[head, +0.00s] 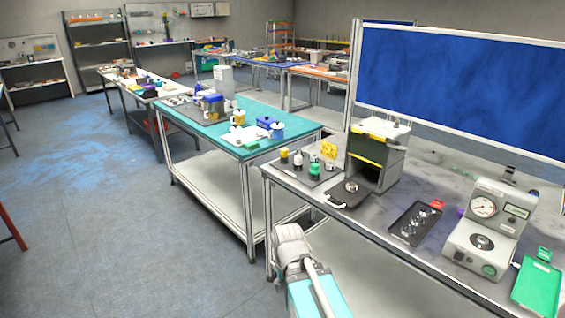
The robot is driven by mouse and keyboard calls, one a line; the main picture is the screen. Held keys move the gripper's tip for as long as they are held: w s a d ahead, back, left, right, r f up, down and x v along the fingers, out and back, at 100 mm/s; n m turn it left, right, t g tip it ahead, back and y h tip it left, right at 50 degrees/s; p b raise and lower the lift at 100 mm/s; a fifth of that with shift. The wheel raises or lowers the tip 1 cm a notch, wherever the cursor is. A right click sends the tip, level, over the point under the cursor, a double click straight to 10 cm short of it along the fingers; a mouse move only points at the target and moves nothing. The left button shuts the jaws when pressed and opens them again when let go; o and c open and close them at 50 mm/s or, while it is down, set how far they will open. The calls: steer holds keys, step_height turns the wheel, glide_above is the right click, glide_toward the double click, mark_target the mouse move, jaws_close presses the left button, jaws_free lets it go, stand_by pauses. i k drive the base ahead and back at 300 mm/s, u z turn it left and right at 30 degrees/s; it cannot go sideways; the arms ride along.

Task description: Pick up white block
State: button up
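No item is clearly a white block at this size. A pale grey-white box (223,81) stands at the far end of the teal-topped table (262,108). A flat white sheet or plate (243,136) lies near the front of that table, beside blue, yellow and white items. A small white-and-black item (298,161) stands on a dark mat on the grey bench at right. Part of my arm shows at the bottom centre, beside the grey bench. My gripper cannot be made out.
A blue panel (455,85) stands behind. The floor (110,220) at left is clear.

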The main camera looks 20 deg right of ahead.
mark_target(298, 160)
steer(key=u, duration=1.05)
steer(key=i, duration=3.15)
steer(key=z, duration=0.1)
